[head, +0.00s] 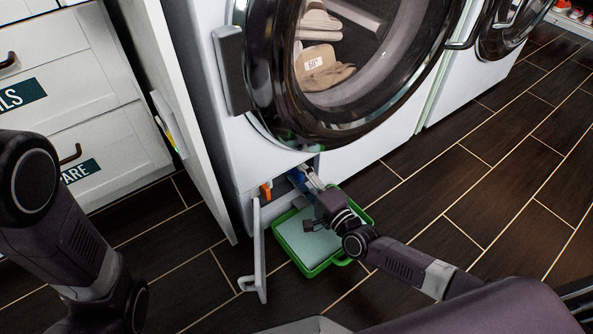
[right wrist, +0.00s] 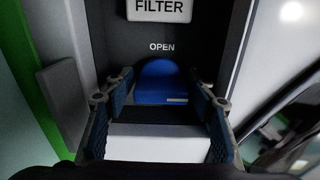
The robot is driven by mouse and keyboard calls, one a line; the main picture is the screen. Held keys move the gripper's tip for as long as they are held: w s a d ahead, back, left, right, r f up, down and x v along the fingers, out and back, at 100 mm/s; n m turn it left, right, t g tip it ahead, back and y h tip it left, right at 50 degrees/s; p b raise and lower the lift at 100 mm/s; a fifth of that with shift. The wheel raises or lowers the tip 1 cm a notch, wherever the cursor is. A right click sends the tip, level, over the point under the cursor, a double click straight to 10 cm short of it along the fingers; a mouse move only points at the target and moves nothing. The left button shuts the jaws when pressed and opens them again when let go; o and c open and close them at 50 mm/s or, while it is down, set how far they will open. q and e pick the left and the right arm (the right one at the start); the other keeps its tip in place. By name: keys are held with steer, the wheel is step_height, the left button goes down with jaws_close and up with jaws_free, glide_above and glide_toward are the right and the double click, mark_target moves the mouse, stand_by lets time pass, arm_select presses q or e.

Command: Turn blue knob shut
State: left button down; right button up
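The blue knob (right wrist: 158,82) sits in a dark recess under the word OPEN and a FILTER label in the right wrist view. Its face is rounded, with a pale mark near its lower right. In the head view, the knob (head: 298,178) shows small in the washer's low opening, partly covered by my right gripper. My right gripper (right wrist: 158,96) is open, with one blue-padded finger on each side of the knob. Gaps seem to show between pads and knob; I cannot tell how deep the fingers reach. My left arm is at the left; its gripper is out of view.
The washer's flap (head: 258,250) stands open left of my right arm. An orange piece (head: 266,191) is beside the opening. A green tray (head: 316,271) with pale contents lies on the floor below. The round washer door (head: 262,75) hangs above. Floor at right is clear.

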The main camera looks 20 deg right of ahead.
steer(key=v, duration=1.2)
stand_by(0.5)
